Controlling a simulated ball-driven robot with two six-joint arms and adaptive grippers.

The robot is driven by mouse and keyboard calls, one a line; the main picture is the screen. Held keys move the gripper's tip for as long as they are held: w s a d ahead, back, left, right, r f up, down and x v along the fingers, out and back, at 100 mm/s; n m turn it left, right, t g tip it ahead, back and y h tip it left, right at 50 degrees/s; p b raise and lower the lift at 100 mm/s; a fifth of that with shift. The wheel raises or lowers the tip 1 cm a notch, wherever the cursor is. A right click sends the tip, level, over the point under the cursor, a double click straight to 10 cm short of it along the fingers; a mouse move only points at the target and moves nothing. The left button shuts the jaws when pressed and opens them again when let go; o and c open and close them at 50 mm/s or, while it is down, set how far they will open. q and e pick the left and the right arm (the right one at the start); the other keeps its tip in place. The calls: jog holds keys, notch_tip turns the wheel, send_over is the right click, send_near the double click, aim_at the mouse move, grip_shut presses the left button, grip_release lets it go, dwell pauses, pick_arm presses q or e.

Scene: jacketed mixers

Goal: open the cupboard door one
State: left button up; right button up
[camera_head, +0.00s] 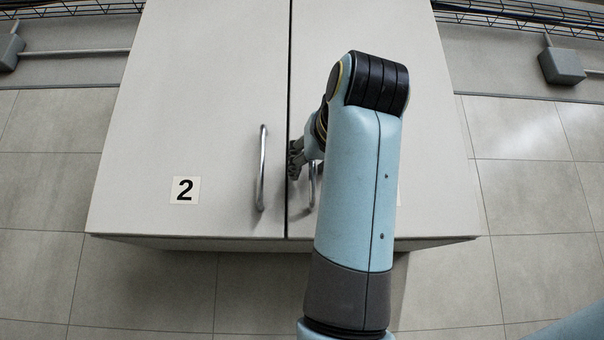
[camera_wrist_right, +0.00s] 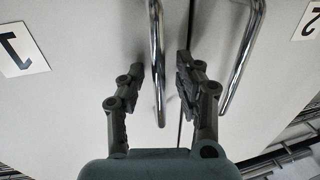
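The cupboard has two pale grey doors, both closed. Door one (camera_head: 420,110) is on the right in the head view, mostly behind my right arm. Its label "1" (camera_wrist_right: 20,50) shows upside down in the wrist view. Its chrome bar handle (camera_head: 311,185) is partly hidden by my arm in the head view. My right gripper (camera_head: 296,160) is at this handle. In the wrist view, the handle (camera_wrist_right: 158,85) stands between the two open fingers of the gripper (camera_wrist_right: 160,72), with a gap visible on each side. My left gripper is not in view.
Door two (camera_head: 200,80), labelled "2" (camera_head: 185,190), has its own chrome handle (camera_head: 262,168) just left of the seam. In the wrist view that handle (camera_wrist_right: 243,60) lies close beside the right finger. Tiled floor (camera_head: 540,200) is clear at the right.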

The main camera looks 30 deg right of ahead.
jog(key=shift+s+r, duration=0.1)
jog(key=shift+s, duration=0.1)
jog(key=shift+c, duration=0.5)
jog(key=shift+w, duration=0.15)
grip_shut()
